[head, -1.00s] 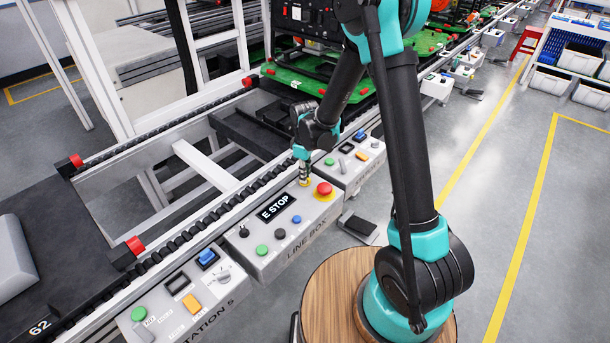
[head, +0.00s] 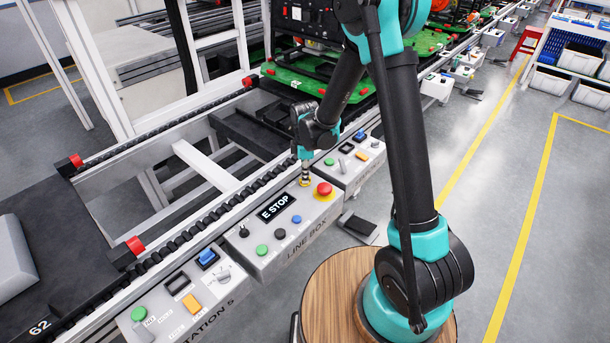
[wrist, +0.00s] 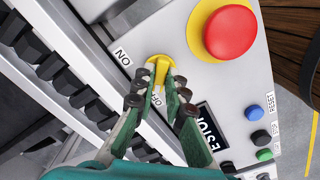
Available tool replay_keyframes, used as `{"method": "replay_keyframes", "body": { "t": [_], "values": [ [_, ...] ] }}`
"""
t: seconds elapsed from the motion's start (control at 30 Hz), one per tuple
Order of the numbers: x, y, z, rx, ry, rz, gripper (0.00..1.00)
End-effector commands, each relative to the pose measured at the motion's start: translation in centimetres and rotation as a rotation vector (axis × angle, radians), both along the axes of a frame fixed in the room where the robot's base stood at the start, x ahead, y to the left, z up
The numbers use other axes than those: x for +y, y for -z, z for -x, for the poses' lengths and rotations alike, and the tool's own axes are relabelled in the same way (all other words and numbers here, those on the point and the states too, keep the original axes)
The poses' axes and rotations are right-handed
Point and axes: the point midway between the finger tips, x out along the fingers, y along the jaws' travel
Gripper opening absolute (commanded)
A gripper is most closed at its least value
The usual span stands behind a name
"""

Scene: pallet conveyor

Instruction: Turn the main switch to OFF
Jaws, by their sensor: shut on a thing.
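The main switch is a yellow knob on the top of the grey line box (head: 262,262). In the wrist view the knob (wrist: 159,62) sits at the upper middle, with an "ON" label to its upper left and a second label partly hidden by my fingers. My gripper (wrist: 160,90) has its two green-padded fingers closed on the knob from either side. In the head view my gripper (head: 305,172) points down onto the box's far end, and little of the knob shows there.
The red emergency stop button (wrist: 230,32) on its yellow ring is close beside the knob. An E STOP display (head: 276,207) and several small buttons lie nearer on the same box. The Station 5 box (head: 190,300) stands in front. Conveyor rails run along the left.

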Motion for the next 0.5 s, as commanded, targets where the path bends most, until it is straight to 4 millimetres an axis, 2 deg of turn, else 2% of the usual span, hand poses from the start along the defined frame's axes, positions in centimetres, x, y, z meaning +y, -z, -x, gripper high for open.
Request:
{"method": "replay_keyframes", "body": {
  "t": [0.33, 0.37, 0.5],
  "values": [
    [0.02, -0.02, -0.06, -0.001, -0.002, 0.000, 0.00],
    [0.02, -0.02, -0.06, -0.001, -0.002, 0.000, 0.15],
    [0.02, -0.01, -0.05, -0.001, -0.002, 0.000, 0.33]
  ]
}}
